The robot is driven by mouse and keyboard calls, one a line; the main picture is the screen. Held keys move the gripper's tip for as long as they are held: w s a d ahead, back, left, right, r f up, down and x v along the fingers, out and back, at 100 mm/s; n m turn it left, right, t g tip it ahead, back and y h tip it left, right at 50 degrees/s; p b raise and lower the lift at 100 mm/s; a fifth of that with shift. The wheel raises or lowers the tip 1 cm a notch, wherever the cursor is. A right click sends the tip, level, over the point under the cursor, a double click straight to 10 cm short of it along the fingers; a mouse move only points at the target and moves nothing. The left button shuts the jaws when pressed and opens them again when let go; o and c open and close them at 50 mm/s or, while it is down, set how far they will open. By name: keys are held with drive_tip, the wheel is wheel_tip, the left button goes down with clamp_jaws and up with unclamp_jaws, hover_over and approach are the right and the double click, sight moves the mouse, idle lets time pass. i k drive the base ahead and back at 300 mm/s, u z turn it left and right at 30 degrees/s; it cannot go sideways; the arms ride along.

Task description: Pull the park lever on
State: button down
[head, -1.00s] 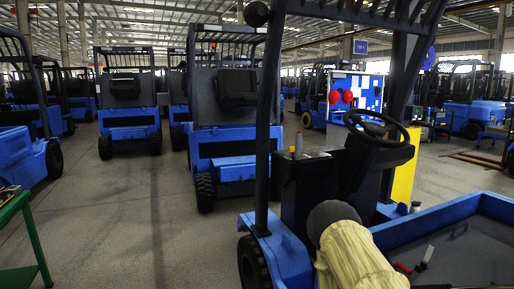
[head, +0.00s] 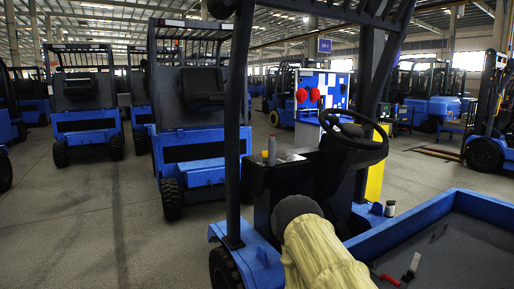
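A blue forklift with a black steering wheel (head: 353,138) stands close in front of me. A small upright grey handle (head: 271,151) stands on its dark dash, left of the wheel. A short lever with a pale grip (head: 412,265) and a red-handled piece (head: 389,280) are low at the right, by the grey deck. I cannot tell for sure which of these is the park lever. My arm, in a cream sleeve with a dark grey rounded joint, reaches up from the bottom middle, in front of the dash. My gripper's fingers do not show.
A dark upright post (head: 238,120) of the forklift stands left of the dash. A blue deck rim (head: 440,215) runs at the right. A small capped canister (head: 390,208) sits near the yellow panel (head: 377,165). Other blue forklifts (head: 195,150) stand behind; grey floor is clear at left.

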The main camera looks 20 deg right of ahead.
sight(271, 140)
drive_tip(key=i, duration=1.4)
drive_tip(key=u, duration=2.4)
drive_tip(key=k, duration=0.15)
drive_tip(key=z, duration=2.1)
